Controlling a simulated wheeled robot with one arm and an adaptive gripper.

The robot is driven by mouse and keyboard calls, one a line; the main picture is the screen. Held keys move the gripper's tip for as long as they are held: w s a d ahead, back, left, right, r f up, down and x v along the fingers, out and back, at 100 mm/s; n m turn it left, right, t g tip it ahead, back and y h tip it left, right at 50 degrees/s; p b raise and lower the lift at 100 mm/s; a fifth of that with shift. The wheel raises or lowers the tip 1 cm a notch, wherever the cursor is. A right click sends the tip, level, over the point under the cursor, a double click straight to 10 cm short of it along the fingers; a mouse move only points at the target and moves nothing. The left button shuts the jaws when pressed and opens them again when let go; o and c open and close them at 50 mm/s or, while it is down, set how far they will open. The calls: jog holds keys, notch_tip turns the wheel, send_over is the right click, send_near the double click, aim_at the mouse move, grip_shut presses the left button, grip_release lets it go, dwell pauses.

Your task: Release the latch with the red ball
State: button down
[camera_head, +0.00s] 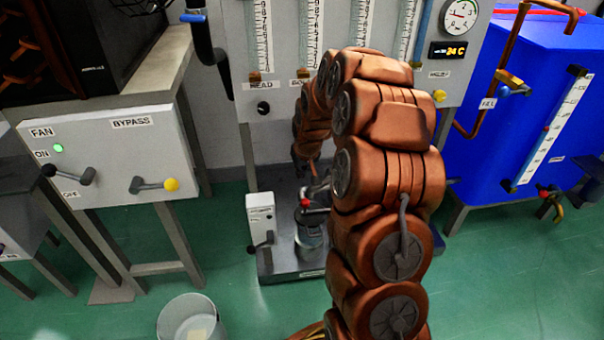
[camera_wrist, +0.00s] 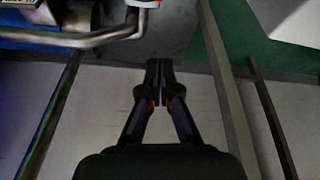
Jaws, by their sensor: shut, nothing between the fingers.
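The small red ball (camera_head: 305,203) shows in the head view, at a metal latch just above a glass jar (camera_head: 309,238) on a grey base plate. In the wrist view a bent metal rod (camera_wrist: 95,40) runs across the upper left, and a red and white piece (camera_wrist: 145,3) is cut off by the top edge; I cannot tell whether it is the ball. My gripper (camera_wrist: 160,68) is shut and empty, its fingertips below the rod in that picture. In the head view the gripper is mostly hidden behind my copper-coloured arm.
A small white box with a lever (camera_head: 260,218) stands left of the jar. A fan and bypass panel (camera_head: 110,155) is at the left, a bucket (camera_head: 192,318) on the floor. A blue tank (camera_head: 510,120) is at the right.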

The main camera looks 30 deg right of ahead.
jog(key=shift+s+a+f+b, duration=0.1)
jog(key=shift+s+f+b, duration=0.1)
jog(key=shift+f+b, duration=0.9)
jog(key=shift+s+d+f+b, duration=0.15)
jog(key=shift+f+b, duration=0.3)
jog(key=shift+f, duration=1.15)
jog(key=shift+s+a+f+b, duration=0.2)
jog(key=shift+f+b, duration=0.6)
jog(key=shift+f, duration=0.55)
jog(key=shift+s, duration=0.1)
jog(key=shift+a+r, duration=0.1)
jog(key=shift+a, duration=0.05)
